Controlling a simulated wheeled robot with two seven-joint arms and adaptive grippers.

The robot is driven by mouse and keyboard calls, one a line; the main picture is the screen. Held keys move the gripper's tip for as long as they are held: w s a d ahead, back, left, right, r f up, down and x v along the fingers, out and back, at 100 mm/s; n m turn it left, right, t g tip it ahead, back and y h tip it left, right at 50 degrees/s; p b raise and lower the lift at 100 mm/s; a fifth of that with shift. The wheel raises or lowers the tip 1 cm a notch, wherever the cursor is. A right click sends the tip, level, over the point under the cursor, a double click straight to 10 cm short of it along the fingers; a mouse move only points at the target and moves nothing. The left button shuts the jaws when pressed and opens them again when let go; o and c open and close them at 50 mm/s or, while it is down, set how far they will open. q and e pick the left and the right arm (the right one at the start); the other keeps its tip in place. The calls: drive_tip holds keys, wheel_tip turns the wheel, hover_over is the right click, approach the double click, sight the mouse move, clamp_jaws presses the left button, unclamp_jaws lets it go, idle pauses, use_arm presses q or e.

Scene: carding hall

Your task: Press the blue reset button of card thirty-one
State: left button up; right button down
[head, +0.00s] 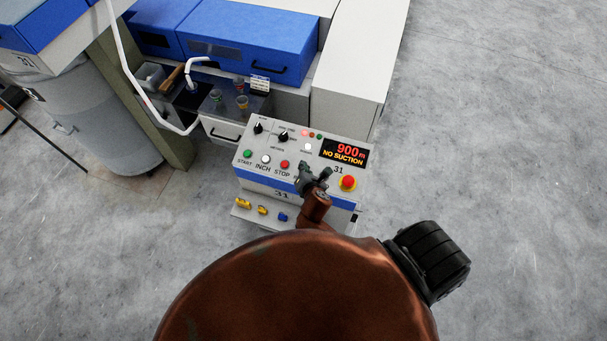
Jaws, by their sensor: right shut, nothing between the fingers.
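The control panel of card thirty-one (258,137) is a grey sloping box with a blue stripe and the number 31. Along its lower row are a green START button (248,153), a white INCH button (266,158) and a red STOP button (284,164). The blue reset button does not show; my right gripper covers the panel right of STOP. My right gripper (314,175) is shut and empty, over the panel between STOP and the red emergency stop (347,182). I cannot tell whether it touches the panel. My left gripper is out of view.
The display (344,152) reads 900 and NO SUCTION. Blue machine covers (250,40), a white hose (128,62) and a grey can (95,120) stand behind and left. The floor at right is clear.

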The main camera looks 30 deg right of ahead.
drive_tip(key=f, duration=0.2)
drive_tip(key=f+b, duration=0.1)
drive_tip(key=shift+w+d, duration=0.25)
drive_tip(key=shift+d, duration=0.05)
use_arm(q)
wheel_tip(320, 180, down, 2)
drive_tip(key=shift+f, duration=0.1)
use_arm(e)
drive_tip(key=shift+f, duration=0.1)
drive_tip(key=shift+f, duration=0.15)
idle(0.8)
drive_tip(key=shift+w+d+f, duration=0.1)
drive_tip(key=shift+w+f, duration=0.05)
drive_tip(key=shift+f, duration=0.1)
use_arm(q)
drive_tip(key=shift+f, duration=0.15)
use_arm(e)
drive_tip(key=shift+d+f, duration=0.1)
drive_tip(key=shift+f, duration=0.4)
idle(0.5)
idle(0.3)
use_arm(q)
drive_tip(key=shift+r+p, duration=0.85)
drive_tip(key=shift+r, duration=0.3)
use_arm(e)
drive_tip(key=shift+a+r, duration=0.2)
drive_tip(key=shift+r, duration=0.7)
